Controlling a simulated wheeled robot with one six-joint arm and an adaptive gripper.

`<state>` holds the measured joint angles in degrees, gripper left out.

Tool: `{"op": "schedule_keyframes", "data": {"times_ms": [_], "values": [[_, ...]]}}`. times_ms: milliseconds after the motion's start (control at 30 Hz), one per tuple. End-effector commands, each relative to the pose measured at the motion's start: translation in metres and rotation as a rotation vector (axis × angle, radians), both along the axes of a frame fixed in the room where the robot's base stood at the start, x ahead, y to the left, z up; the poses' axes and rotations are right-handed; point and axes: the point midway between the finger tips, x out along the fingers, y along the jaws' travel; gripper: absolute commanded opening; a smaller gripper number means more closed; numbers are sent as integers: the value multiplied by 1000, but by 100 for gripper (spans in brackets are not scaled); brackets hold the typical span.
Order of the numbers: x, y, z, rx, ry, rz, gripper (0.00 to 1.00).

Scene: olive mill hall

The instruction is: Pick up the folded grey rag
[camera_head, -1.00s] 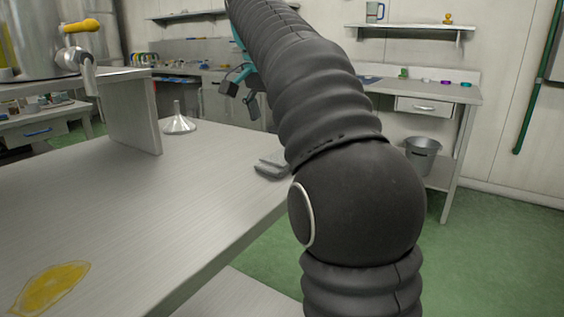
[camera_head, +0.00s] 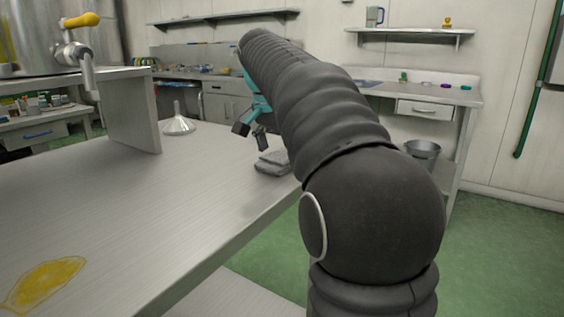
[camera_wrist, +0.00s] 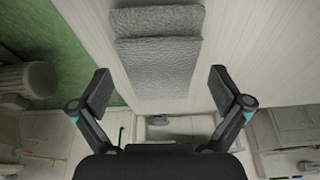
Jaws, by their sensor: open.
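The folded grey rag (camera_head: 272,163) lies on the pale worktop near its far right edge, partly hidden by my arm in the head view. In the wrist view the rag (camera_wrist: 160,62) shows as a grey folded cloth with a visible fold step, at the upper middle. My gripper (camera_head: 251,136) is above and just behind the rag in the head view. In the wrist view my gripper (camera_wrist: 160,92) has its two fingers wide apart, with the rag's near end lying between and ahead of them. Nothing is held.
The worktop (camera_head: 150,215) has a metal funnel (camera_head: 179,122) left of the rag and an upright panel (camera_head: 131,112) beside it. A yellow oily stain (camera_head: 45,284) lies at the front left. Green floor and a grey bucket (camera_head: 423,152) are to the right.

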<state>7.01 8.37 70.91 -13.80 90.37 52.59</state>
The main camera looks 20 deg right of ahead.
Motion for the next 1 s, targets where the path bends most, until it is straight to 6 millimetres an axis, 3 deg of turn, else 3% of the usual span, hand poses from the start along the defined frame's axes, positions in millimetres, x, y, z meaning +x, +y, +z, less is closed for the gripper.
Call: {"op": "schedule_keyframes", "data": {"times_ms": [67,300,333,767,1000], "values": [[0,0,0,0,0,0,100],[0,0,0,0,0,0,40],[0,0,0,0,1,0,36],[1,0,6,0,0,0,35],[1,0,38,-1,-2,1,35]]}}
